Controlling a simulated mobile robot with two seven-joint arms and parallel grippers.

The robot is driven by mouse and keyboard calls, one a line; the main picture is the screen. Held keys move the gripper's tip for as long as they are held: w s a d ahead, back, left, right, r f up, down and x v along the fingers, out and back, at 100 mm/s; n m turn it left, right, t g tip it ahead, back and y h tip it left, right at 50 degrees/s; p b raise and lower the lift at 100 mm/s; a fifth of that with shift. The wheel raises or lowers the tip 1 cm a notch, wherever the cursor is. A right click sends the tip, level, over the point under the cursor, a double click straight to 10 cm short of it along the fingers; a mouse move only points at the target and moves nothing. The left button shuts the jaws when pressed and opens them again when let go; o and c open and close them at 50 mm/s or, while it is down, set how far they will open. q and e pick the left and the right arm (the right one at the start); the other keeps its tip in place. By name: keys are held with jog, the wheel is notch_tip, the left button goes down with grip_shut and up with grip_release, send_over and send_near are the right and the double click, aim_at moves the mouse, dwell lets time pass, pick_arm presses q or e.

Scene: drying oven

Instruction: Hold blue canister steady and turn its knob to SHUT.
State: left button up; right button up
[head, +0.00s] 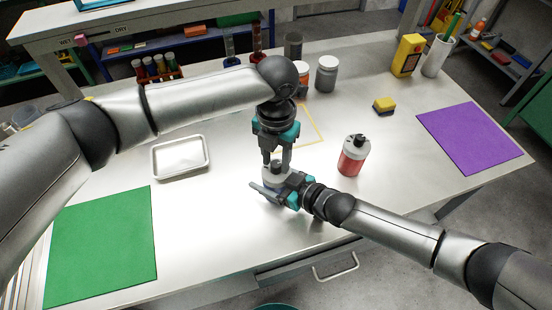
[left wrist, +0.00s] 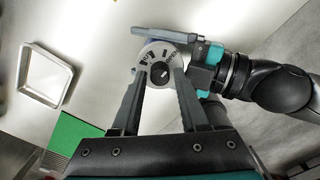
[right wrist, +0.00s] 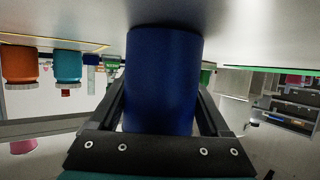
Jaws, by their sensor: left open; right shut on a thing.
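The blue canister (right wrist: 162,75) fills the middle of the right wrist view and stands on the table. My right gripper (right wrist: 160,112) is shut on its body from the side, one finger on each side. In the head view both grippers mostly hide the canister.
A red bottle (head: 352,160) stands right of the grippers. A metal tray (head: 180,157) and a green mat (head: 103,245) lie left; a purple mat (head: 470,137) lies right.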

pick_arm(q)
jog(key=shift+f, duration=0.35)
jog(key=shift+c, duration=0.3)
grip_shut()
